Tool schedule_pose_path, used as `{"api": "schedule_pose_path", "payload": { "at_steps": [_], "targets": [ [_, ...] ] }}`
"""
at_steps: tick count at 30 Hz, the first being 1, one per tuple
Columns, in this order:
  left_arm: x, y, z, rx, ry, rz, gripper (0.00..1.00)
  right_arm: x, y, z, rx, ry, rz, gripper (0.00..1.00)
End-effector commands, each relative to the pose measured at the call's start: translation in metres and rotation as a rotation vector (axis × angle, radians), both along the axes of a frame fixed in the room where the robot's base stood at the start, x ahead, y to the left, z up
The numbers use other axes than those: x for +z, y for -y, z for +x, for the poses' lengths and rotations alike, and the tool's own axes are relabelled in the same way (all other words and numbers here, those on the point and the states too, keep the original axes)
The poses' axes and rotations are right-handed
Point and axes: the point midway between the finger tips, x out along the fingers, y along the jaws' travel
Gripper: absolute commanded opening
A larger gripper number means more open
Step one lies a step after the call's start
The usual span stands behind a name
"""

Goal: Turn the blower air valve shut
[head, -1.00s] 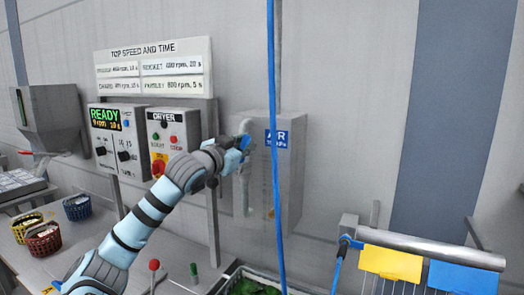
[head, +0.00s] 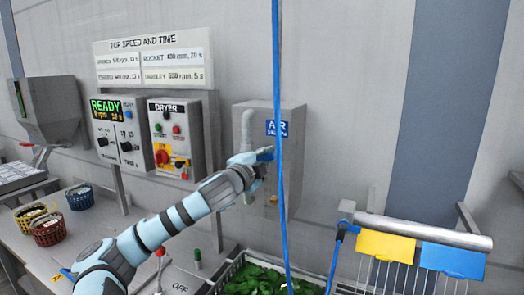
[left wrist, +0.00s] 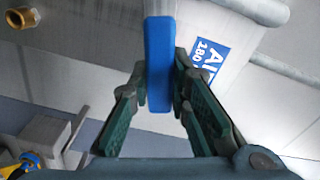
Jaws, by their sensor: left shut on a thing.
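The blower air valve is on a grey box (head: 292,150) on the wall, marked with a blue AIR sign (head: 277,128). Its blue handle (head: 265,153) points sideways to the right in the head view, just below the sign. My left gripper (head: 256,157) is at the handle, in front of the box and its pipe. In the left wrist view the blue handle (left wrist: 158,65) lies between the dark fingers, which are shut on it. The valve body is mostly hidden by my gripper. My right gripper is not in view.
A blue hose (head: 279,190) hangs in front of the box, close to the right of my gripper. The dryer panel (head: 174,135) is to the left. A crate of greens (head: 255,278) stands below, and a rack with yellow and blue cloths (head: 385,245) is at the right.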

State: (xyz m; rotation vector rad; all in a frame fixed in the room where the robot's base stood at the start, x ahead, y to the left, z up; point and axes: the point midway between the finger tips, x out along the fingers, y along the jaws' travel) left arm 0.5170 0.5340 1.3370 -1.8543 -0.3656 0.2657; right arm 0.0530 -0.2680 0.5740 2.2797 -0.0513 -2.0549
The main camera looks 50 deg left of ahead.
Motion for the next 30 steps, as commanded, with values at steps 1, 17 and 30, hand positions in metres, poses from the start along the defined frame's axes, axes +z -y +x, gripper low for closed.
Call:
{"api": "schedule_pose_path", "payload": {
  "at_steps": [1,17,30],
  "targets": [
    [-0.004,0.001,0.000,-0.002,-0.013,0.029,0.00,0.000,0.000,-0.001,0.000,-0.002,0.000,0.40],
    [-0.020,0.002,-0.004,0.001,-0.090,0.219,0.00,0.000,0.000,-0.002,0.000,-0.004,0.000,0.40],
    [-0.021,0.001,-0.004,0.003,-0.092,0.223,0.23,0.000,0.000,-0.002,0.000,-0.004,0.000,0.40]
  ]
}}
